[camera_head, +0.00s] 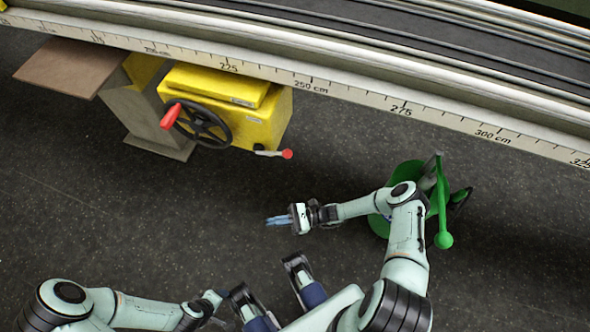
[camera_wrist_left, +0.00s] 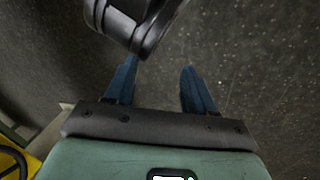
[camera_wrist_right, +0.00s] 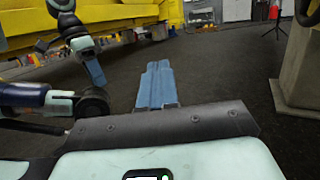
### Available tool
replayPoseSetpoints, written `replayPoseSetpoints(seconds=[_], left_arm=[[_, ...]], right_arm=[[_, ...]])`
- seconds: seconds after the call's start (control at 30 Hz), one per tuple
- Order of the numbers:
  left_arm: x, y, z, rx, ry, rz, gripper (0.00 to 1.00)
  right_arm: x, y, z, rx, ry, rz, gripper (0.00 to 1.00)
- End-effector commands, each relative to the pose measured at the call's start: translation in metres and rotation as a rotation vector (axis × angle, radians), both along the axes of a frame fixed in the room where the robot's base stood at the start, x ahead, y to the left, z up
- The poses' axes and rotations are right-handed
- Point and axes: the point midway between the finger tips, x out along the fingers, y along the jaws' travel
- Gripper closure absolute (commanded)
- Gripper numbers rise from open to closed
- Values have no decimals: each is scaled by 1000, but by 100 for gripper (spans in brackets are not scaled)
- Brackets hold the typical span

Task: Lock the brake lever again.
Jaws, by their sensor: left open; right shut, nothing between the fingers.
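A short lever with a red knob (camera_head: 272,153), which looks like the brake lever, sticks out to the right from the lower front of the yellow winch box (camera_head: 270,112). No gripper touches it. My right gripper (camera_head: 278,220) is shut and empty, below the lever and pointing left. Its blue fingers lie together in the right wrist view (camera_wrist_right: 155,85). My left gripper (camera_wrist_left: 159,67) is open, its blue fingers apart over dark floor. In the head view it shows only partly (camera_head: 214,297), low in the picture.
A black handwheel with a red handle (camera_head: 203,124) is on the box front. A ruled rail (camera_head: 350,92) crosses above. A green stand with a ball-ended lever (camera_head: 443,215) is partly behind my right arm. Dark floor (camera_head: 150,220) lies clear at left.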

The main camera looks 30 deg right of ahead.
Motion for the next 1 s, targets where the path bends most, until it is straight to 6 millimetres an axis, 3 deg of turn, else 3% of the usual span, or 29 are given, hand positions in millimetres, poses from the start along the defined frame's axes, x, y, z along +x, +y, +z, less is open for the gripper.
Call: replayPoseSetpoints(seconds=[0.03, 0.1, 0.2, 0.33, 0.47, 1.0], left_arm=[[5, 3, -24, 7, -6, 9, 46], [10, 6, -39, 15, -16, 20, 46], [17, 10, -53, 23, -29, 32, 46], [22, 12, -60, 29, -39, 40, 46], [25, 13, -58, 32, -48, 42, 46], [48, 9, -35, 32, -126, 39, 46]], right_arm=[[17, -36, -19, 114, -10, -136, 100], [32, -86, -22, 252, -58, -301, 100], [36, -149, -26, 389, -140, -482, 100], [29, -196, -27, 477, -219, -611, 100], [29, -206, -20, 498, -243, -639, 100], [95, -166, 49, 497, -241, -631, 100]])
